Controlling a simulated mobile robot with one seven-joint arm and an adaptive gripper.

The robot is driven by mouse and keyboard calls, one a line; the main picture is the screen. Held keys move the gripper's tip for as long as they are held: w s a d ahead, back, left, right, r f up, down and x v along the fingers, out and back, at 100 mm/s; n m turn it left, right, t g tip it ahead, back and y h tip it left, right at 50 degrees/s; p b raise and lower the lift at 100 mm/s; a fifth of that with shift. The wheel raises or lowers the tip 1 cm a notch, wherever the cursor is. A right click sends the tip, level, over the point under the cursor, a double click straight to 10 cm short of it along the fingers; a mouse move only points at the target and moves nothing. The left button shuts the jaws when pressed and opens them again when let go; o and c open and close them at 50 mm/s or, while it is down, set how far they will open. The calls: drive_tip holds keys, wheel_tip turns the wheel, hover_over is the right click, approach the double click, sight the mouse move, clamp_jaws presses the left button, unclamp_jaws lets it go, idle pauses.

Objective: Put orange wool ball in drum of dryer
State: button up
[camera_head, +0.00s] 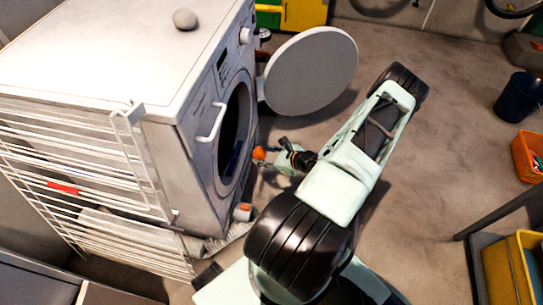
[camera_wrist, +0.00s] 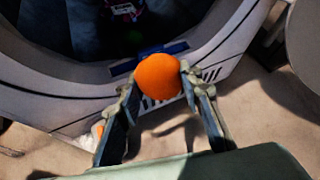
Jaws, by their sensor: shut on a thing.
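The orange wool ball (camera_wrist: 158,80) is held between the fingertips of my gripper (camera_wrist: 156,84) in the wrist view. In the head view, the ball (camera_head: 259,154) shows as a small orange spot at the tip of my gripper (camera_head: 267,156), in front of the machine's opening. The dryer (camera_head: 198,112) is a white front-loading machine with its round door (camera_head: 311,70) swung wide open to the right. Its dark drum (camera_wrist: 60,25) fills the top left of the wrist view, with some patterned cloth inside. The ball appears just outside the lower rim.
A white wire drying rack (camera_head: 85,165) stands left of the dryer. A grey stone-like ball (camera_head: 185,19) lies on top. A small white-and-orange item (camera_head: 242,212) is on the floor by the dryer. A dark bucket (camera_head: 518,97) and an orange crate (camera_head: 527,158) stand at right.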

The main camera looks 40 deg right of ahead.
drive_tip(key=w+a+f, duration=0.2)
drive_tip(key=w+a, duration=0.6)
drive_tip(key=w, duration=0.2)
drive_tip(key=w+a+f+b, duration=0.1)
drive_tip(key=w+a+f, duration=0.1)
drive_tip(key=w+a, duration=0.6)
drive_tip(key=shift+w+f, duration=0.3)
drive_tip(key=shift+w, duration=0.85)
drive_tip(key=o, duration=1.3)
drive_tip(key=shift+d, duration=0.1)
drive_tip(key=v, duration=1.2)
